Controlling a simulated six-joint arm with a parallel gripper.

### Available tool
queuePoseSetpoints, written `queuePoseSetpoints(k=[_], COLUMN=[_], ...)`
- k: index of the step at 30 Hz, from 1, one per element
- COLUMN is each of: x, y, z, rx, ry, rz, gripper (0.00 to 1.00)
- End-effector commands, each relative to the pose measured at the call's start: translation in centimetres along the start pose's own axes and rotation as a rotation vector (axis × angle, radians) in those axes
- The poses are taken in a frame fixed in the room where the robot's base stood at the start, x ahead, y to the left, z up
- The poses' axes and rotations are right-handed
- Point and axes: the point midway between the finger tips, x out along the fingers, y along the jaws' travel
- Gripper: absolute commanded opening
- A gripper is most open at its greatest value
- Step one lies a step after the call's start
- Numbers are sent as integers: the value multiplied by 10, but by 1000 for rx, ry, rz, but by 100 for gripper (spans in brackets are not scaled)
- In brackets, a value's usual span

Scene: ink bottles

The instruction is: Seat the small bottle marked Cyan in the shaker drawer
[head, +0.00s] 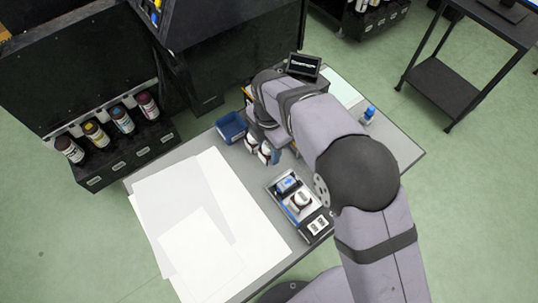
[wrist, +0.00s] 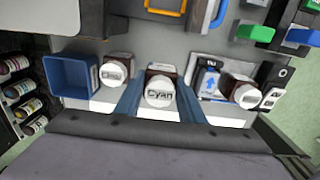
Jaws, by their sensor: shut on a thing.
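The small bottle marked Cyan (wrist: 159,92), with a white lettered cap and dark body, is between the blue fingers of my gripper (wrist: 158,100) in the wrist view. My gripper is shut on it, and the cap faces the camera. In the head view my gripper (head: 270,153) is over the table, left of a grey open tray (head: 273,188), which looks like the shaker drawer. The tray holds a blue block with a white arrow (head: 287,184) and a white-capped bottle (head: 301,200). The same bottle shows right of my gripper in the wrist view (wrist: 240,92).
Another white-capped bottle (wrist: 116,70) stands close left of my gripper. A blue open bin (head: 231,127) is beyond it. White sheets (head: 205,225) cover the table's left part. A rack of larger bottles (head: 123,119) stands off the table at left.

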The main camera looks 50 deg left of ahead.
Motion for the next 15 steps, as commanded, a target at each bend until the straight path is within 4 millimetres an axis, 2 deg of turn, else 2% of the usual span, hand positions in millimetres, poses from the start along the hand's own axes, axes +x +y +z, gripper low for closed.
queuePoseSetpoints(k=[3, 9, 15], x=[-21, -49, -60], y=[2, 1, 0], z=[0, 0, 0], rx=[0, 0, 0], ry=[-2, -1, 0], rz=[6, 3, 1], gripper=[10, 10, 10])
